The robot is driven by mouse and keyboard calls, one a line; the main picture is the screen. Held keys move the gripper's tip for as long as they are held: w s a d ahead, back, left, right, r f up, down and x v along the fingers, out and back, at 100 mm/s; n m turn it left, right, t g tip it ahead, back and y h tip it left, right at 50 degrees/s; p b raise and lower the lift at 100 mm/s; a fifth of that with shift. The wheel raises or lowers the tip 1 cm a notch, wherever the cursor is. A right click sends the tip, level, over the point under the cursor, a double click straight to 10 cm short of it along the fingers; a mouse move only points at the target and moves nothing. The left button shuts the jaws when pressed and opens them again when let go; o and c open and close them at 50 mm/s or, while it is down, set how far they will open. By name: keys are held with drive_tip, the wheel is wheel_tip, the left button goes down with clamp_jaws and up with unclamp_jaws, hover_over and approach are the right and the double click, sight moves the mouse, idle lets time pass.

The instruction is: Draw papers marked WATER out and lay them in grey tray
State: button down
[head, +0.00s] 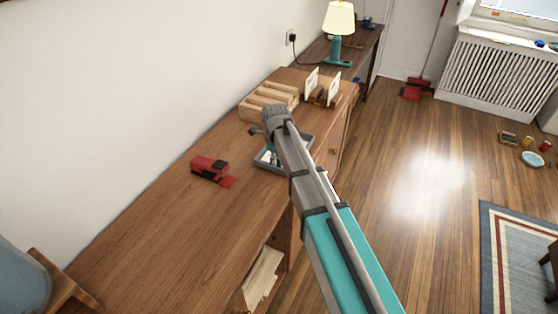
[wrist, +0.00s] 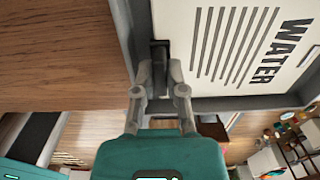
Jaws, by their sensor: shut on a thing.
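The WATER paper (wrist: 232,45), white with black lines and bold lettering, fills the upper right of the wrist view. My gripper (wrist: 160,62) is shut at its left edge, and the fingers hide the place of contact. Grey walls of the tray (wrist: 245,103) run along the left and lower sides of the paper; whether the paper touches the tray floor I cannot tell. In the head view the grey tray (head: 268,168) lies on the wooden cabinet top, with my gripper (head: 267,143) over it and my arm covering much of it.
A slotted wooden rack (head: 258,105) and a holder with two upright white cards (head: 311,80) stand behind the tray. A red and black object (head: 210,168) lies left of it. A lamp (head: 338,25) stands at the back.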

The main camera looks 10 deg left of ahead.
drive_tip(key=c, duration=0.6)
unclamp_jaws()
drive_tip(key=shift+w+r+p, duration=0.15)
drive_tip(key=shift+r+p, duration=1.2)
drive_tip(key=shift+p, duration=0.05)
drive_tip(key=shift+r+p, duration=2.65)
drive_tip(key=shift+r, duration=0.05)
drive_tip(key=shift+d, duration=0.1)
